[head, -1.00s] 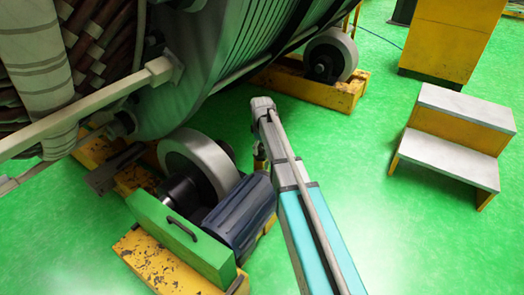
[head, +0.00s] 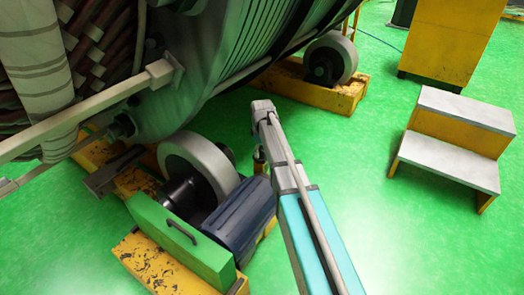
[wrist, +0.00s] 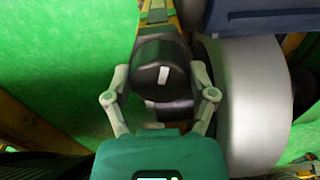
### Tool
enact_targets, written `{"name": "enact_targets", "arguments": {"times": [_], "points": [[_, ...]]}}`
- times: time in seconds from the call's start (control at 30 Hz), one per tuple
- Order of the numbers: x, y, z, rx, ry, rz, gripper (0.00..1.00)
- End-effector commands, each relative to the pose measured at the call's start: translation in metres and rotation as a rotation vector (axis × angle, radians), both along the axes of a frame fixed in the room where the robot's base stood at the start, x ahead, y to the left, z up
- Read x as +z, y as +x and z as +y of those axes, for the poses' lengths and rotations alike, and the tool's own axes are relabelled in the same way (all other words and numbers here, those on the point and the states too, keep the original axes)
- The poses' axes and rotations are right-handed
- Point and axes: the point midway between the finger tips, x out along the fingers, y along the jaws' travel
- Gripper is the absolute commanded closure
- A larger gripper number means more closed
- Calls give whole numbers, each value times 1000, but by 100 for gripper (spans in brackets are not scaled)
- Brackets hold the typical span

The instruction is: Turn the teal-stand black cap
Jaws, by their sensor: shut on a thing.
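The black cap (wrist: 148,60) is a round dark knob with a short white mark on its face. It sits in the upper middle of the wrist view, and the white mark is close to upright, leaning slightly. My gripper (wrist: 160,78) has one grey finger on each side of the cap and is shut on it. The cap's stand is mostly hidden behind it, with only a yellow part (wrist: 158,12) showing above. In the head view, my arm blocks the cap and my gripper.
A grey roller wheel (wrist: 240,100) stands close right of the cap. In the head view, the roller (head: 200,165), blue motor (head: 238,220) and green box (head: 180,240) are left of my arm. The stator (head: 225,75) hangs above. Grey-topped steps (head: 450,160) stand right on open green floor.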

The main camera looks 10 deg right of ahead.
Motion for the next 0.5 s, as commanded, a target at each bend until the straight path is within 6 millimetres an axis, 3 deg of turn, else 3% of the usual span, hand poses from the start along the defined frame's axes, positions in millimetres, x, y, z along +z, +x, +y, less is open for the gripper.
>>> {"name": "enact_targets", "arguments": {"times": [0.5], "points": [[0,-1,1,-235,0,0,75]]}}
